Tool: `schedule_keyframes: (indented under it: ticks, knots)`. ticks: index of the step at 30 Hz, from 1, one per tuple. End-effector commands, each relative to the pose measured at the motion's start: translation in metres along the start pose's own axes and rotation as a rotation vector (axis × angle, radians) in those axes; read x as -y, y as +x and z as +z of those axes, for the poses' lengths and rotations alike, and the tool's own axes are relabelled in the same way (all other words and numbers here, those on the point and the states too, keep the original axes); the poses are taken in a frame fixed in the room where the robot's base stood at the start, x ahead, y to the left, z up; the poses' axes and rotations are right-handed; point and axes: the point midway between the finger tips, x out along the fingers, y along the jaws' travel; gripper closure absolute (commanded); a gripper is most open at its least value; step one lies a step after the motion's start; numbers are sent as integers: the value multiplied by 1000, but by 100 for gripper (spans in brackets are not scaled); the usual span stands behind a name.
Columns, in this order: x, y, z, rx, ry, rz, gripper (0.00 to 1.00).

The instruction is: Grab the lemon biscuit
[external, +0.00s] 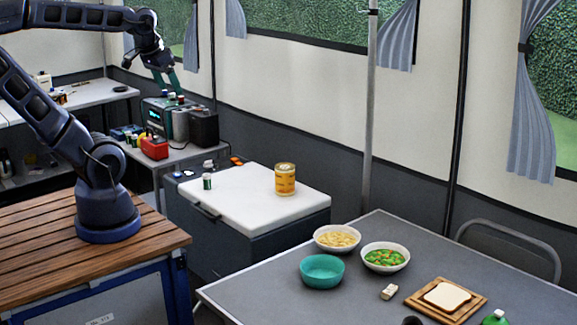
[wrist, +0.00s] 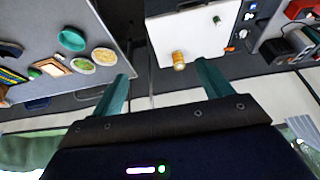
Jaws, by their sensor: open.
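A yellow cylindrical tin (external: 285,179) with a pale lid stands upright on the white lid of a cool box; it also shows in the wrist view (wrist: 179,60). A small cream block (external: 388,291) lies on the grey table. I cannot read any label, so I cannot tell which of them, if either, is the lemon biscuit. My gripper (external: 168,82) is raised above the appliances at the back left, well away from both. In the wrist view its teal fingers (wrist: 162,70) are spread apart with nothing held between them.
The white cool box lid (external: 235,190) also bears a small green jar (external: 207,181). The grey table (external: 260,298) carries a teal bowl (external: 321,270), two white food bowls and bread on a wooden board (external: 418,301). A pole (external: 370,110) stands behind the table.

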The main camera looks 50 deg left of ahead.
Motion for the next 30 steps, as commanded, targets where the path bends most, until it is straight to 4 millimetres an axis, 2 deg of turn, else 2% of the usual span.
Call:
schedule_keyframes:
  ticks: [5, 11, 21, 30]
  knots:
    - [-4, 2, -6, 3, -16, 9, 22]
    - [-27, 13, -43, 20, -118, 58, 22]
    - [-93, 50, -115, 81, -369, 152, 22]
    - [-166, 96, -163, 161, -598, 206, 22]
